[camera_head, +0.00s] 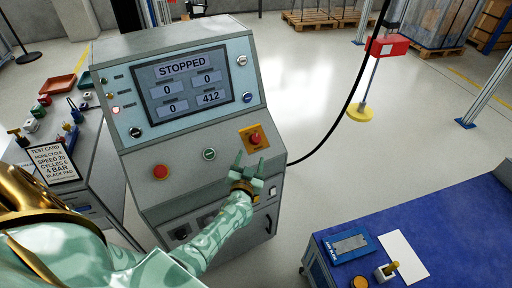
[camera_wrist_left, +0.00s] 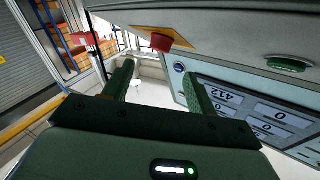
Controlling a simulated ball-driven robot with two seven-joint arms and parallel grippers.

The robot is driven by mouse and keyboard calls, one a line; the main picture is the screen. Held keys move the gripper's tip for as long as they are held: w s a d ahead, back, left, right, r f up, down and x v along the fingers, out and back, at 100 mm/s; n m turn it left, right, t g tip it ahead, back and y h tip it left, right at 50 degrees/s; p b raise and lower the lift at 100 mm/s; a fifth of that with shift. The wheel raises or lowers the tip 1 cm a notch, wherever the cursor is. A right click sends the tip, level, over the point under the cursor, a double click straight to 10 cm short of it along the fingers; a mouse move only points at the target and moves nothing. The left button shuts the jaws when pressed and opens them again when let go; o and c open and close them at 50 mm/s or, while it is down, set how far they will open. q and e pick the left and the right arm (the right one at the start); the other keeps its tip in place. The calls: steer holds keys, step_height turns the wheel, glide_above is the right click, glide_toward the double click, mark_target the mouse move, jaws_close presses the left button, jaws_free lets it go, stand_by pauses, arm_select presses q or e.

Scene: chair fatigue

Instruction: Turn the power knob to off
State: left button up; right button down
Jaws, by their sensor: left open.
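A red knob (camera_head: 255,139) sits on a yellow-orange square plate at the right of the grey console's (camera_head: 190,195) sloping panel. I take it for the power knob; its marking is too small to read. My left gripper (camera_head: 250,160) is open and empty, with its fingers pointing up just below the plate in the head view. In the left wrist view the red knob (camera_wrist_left: 161,43) shows beyond the two spread fingers (camera_wrist_left: 157,80), above the gap between them and apart from both. My right gripper is not in view.
The console screen (camera_head: 185,85) reads STOPPED. A round red button (camera_head: 160,172) and a green button (camera_head: 209,154) are left of the knob. A test card (camera_head: 52,163) stands at the left. A blue-topped table (camera_head: 450,235) is at the lower right, with open floor beyond.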

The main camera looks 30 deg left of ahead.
mark_target(255, 141)
arm_select(q)
steer(key=b+x, duration=0.1)
steer(key=x, duration=0.1)
steer(key=b+x, duration=0.1)
steer(key=x, duration=0.1)
steer(key=b+x, duration=0.1)
steer(key=x, duration=0.2)
steer(key=shift+w+f+b, duration=0.15)
steer(key=shift+f+b, duration=0.15)
steer(key=shift+b, duration=0.1)
steer(key=shift+w+a+r+b, duration=0.25)
steer(key=shift+w+a+b, duration=0.1)
steer(key=shift+w, duration=0.3)
steer(key=c, duration=1)
